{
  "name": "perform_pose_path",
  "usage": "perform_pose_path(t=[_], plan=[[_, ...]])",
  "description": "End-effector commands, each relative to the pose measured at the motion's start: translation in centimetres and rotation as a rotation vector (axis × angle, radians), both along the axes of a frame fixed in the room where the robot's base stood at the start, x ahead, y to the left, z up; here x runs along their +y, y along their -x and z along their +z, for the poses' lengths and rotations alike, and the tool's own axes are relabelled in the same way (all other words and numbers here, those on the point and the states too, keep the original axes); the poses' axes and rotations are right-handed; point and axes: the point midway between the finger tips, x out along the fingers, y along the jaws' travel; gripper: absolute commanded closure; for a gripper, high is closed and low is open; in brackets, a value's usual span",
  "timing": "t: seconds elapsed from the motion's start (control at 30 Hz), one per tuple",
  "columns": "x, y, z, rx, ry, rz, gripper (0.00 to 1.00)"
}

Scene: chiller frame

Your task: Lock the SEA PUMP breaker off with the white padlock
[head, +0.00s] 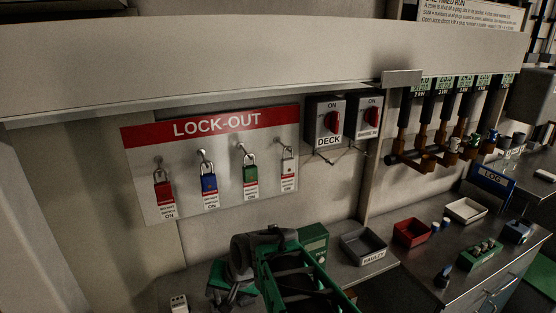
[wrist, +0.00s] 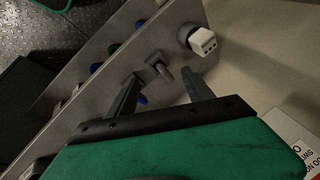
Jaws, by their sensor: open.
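The white padlock (head: 288,171) hangs on the far right hook of the LOCK-OUT board (head: 225,192), with a tag below it. Two breakers are right of the board. The left one is marked DECK (head: 325,121). The right breaker (head: 368,117) has a label too small to read surely. Both have red handles and read ON. My gripper shows in the wrist view (wrist: 160,88) with its two dark fingers apart and nothing held between them. In the head view my green arm is low in front of the bench, and its fingertips cannot be made out.
Red (head: 164,190), blue (head: 209,183) and green (head: 250,174) padlocks hang left of the white one. A grey FAULTY tray (head: 364,246) and a red tray (head: 411,232) stand on the bench. Pipes and valves are at right. A pale overhead ledge (head: 260,55) juts above the board.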

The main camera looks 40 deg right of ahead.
Motion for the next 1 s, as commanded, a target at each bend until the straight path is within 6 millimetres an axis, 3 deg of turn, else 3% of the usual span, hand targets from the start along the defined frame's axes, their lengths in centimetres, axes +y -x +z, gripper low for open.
perform_pose_path(t=[0.03,0.1,0.27,0.4,0.6,0.8,1.0], plan=[[-3.1,-0.9,1.1,-0.037,-0.095,-0.166,0.4],[-6.7,-2.0,1.8,-0.11,-0.226,-0.368,0.4],[-14.6,-2.6,4.1,-0.283,-0.515,-0.765,0.4],[-20.7,-2.5,7.5,-0.476,-0.841,-1.096,0.4],[-24.5,-3.5,13.5,-0.673,-1.366,-1.366,0.4],[-25.9,-4.1,19.0,-0.737,-1.877,-1.455,0.4],[-26.5,-5.0,21.1,-0.724,-2.08,-1.46,0.4]])
